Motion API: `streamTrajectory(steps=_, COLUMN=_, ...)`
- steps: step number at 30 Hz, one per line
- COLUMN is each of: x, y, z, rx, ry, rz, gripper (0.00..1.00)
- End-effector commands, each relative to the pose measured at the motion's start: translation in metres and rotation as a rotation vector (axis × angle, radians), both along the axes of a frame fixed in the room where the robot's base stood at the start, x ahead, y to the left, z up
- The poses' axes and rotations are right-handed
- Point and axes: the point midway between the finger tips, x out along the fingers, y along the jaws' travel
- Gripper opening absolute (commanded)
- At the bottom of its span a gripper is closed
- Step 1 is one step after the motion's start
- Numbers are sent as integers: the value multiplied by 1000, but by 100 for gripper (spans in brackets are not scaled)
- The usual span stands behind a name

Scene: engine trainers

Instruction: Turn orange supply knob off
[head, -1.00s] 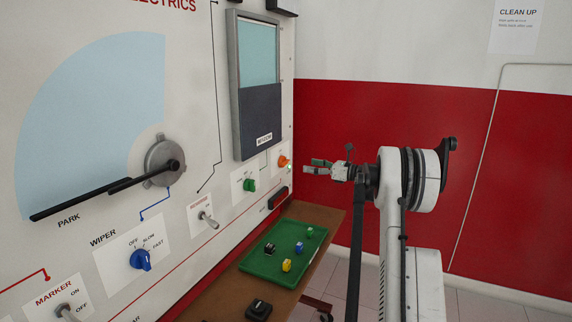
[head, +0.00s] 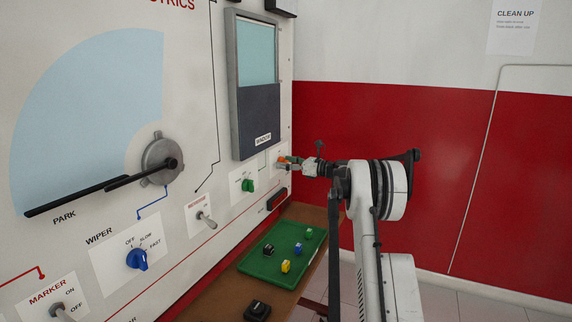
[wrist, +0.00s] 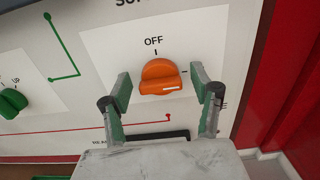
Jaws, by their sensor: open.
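The orange supply knob (wrist: 161,78) sits on a white plate on the panel, with the word OFF printed above it in the wrist view. A pale mark on the knob lies at its lower right side, away from OFF. My gripper (wrist: 164,86) is open, with one finger on each side of the knob; whether the fingers touch it I cannot tell. In the head view my gripper (head: 287,162) is at the panel's right end, and the orange knob (head: 283,159) is partly hidden by the fingers.
A green knob (head: 248,185) is on the panel left of the orange one; it also shows in the wrist view (wrist: 12,103). A dark slot (head: 277,199) sits below. A green tray (head: 262,278) with small blocks lies on the brown shelf. A red wall stands right.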

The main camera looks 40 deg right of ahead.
Motion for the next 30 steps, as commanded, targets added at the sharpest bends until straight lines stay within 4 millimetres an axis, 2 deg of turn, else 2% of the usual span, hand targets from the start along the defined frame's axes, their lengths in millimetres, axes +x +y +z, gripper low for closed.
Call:
streamTrajectory(steps=2, x=0, y=0, z=0, rx=0, ry=0, rz=0, gripper=58)
streamTrajectory(steps=12, x=0, y=0, z=0, rx=0, ry=0, rz=0, gripper=13)
streamTrajectory(steps=23, x=0, y=0, z=0, rx=-56, ry=-26, rz=0, gripper=13)
streamTrajectory(steps=30, x=-1, y=1, z=0, rx=-204, ry=-94, rz=0, gripper=13)
